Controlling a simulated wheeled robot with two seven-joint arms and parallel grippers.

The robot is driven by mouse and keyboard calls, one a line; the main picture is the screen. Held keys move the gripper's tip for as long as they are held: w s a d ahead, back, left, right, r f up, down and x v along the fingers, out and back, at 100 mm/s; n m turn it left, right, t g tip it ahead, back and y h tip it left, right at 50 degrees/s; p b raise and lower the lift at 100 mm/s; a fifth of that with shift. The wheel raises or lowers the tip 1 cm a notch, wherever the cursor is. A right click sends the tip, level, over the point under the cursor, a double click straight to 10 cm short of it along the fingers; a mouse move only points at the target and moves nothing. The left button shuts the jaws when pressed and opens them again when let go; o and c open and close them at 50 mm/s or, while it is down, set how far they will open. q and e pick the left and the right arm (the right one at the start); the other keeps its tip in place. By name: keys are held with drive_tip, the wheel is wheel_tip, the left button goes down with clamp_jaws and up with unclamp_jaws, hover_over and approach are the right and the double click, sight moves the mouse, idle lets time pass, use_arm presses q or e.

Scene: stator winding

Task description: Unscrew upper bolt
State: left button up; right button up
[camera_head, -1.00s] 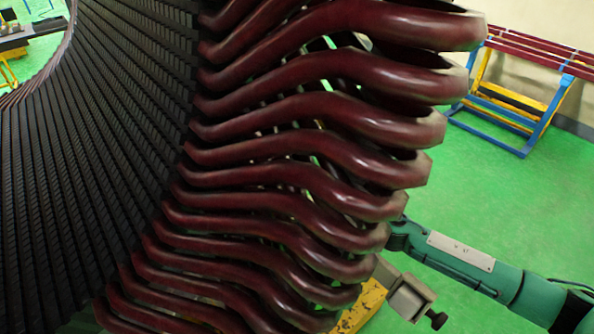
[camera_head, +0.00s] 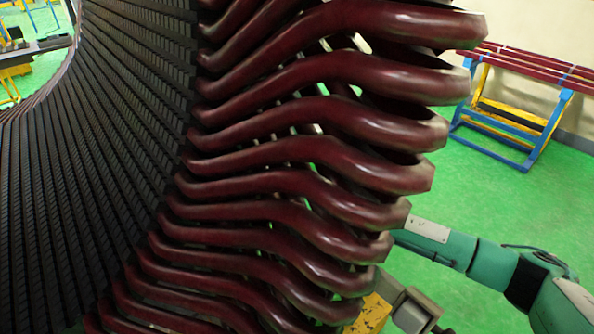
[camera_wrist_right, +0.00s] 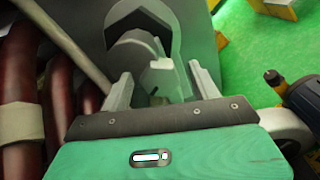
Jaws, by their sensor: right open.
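In the right wrist view, a grey bolt (camera_wrist_right: 150,62) with a rounded, stepped head sits in the dark opening of a grey plate (camera_wrist_right: 90,25). My right gripper (camera_wrist_right: 160,74) is open, its two pale fingers on either side of the bolt. Whether they touch it I cannot tell. In the head view, my green right arm comes in from the right, and its gripper is hidden behind the dark red winding bars (camera_head: 320,185). A grey block (camera_head: 412,308) shows at the bottom, partly hidden by the bars. My left gripper is not in view.
The black slotted stator core (camera_head: 90,180) fills the left. A blue and yellow stand (camera_head: 520,120) with red bars is at the upper right on open green floor. In the right wrist view, red bars (camera_wrist_right: 60,90) stand close on the left and a dark cylinder (camera_wrist_right: 305,95) on the right.

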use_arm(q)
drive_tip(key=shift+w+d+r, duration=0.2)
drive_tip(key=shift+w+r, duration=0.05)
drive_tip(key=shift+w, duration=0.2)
use_arm(e)
drive_tip(key=shift+w+a, duration=0.35)
drive_tip(key=shift+w, duration=0.2)
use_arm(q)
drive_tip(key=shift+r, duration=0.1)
use_arm(e)
drive_tip(key=c, duration=1)
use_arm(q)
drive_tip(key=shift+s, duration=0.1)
use_arm(e)
drive_tip(key=shift+o, duration=0.2)
drive_tip(key=shift+r, duration=0.1)
drive_tip(key=shift+n+p, duration=0.45)
drive_tip(key=shift+n, duration=0.15)
drive_tip(key=n+p, duration=0.2)
drive_tip(key=n, duration=0.2)
drive_tip(key=shift+s+a+n+p, duration=0.1)
drive_tip(key=shift+n+p, duration=0.2)
drive_tip(key=shift+p, duration=0.05)
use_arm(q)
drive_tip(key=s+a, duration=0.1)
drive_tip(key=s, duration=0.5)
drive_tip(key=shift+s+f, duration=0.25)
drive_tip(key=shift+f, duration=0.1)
use_arm(e)
drive_tip(key=shift+n, duration=0.6)
